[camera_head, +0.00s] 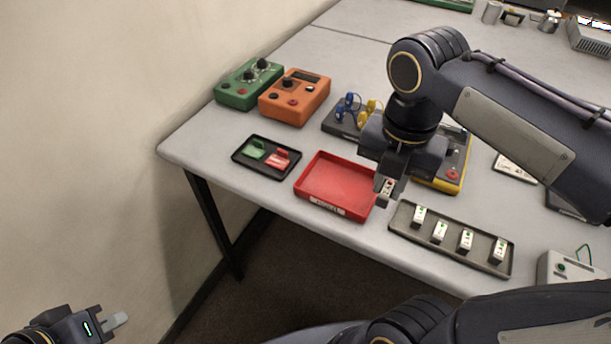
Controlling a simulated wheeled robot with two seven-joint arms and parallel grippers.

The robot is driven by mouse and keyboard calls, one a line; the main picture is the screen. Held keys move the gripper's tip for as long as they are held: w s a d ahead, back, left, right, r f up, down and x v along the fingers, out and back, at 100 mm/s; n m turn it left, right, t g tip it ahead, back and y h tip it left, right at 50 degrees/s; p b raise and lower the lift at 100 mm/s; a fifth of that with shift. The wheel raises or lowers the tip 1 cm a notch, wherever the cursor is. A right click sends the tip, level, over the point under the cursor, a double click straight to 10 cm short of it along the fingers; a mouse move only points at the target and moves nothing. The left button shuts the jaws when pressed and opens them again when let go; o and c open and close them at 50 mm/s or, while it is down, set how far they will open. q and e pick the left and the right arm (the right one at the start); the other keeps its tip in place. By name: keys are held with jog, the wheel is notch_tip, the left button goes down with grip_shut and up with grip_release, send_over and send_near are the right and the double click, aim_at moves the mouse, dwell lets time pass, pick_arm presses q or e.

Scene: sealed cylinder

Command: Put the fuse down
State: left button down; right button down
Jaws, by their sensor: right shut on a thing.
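My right gripper (384,192) is shut on a small white fuse (388,185) with a dark and reddish mark. It points down near the right edge of the red tray (330,207), close to the left end of the dark tray (455,261). I cannot tell how high the fuse is above the table. The red tray looks empty. The dark tray holds several white fuses (439,232) with green marks, standing in a row. My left gripper (112,321) is at the bottom left, away from the table; its opening is unclear.
A small black tray (241,157) holds a green and a red piece. Green (236,99) and orange (280,107) boxes with knobs stand behind it. A yellow-edged device (451,184) is partly hidden by my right arm. A grey box (560,268) stands at right.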

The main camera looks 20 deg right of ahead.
jog(key=w+f, duration=0.4)
jog(key=w, duration=0.4)
send_over(340, 187)
jog(key=s, duration=0.1)
notch_tip(340, 187, down, 5)
jog(key=shift+r+p, duration=0.2)
jog(key=shift+p, duration=0.1)
jog(key=shift+w+f, duration=0.45)
jog(key=shift+f, duration=1.7)
jog(key=shift+f, duration=0.25)
jog(key=c, duration=1.3)
grip_release()
jog(key=shift+r, duration=0.1)
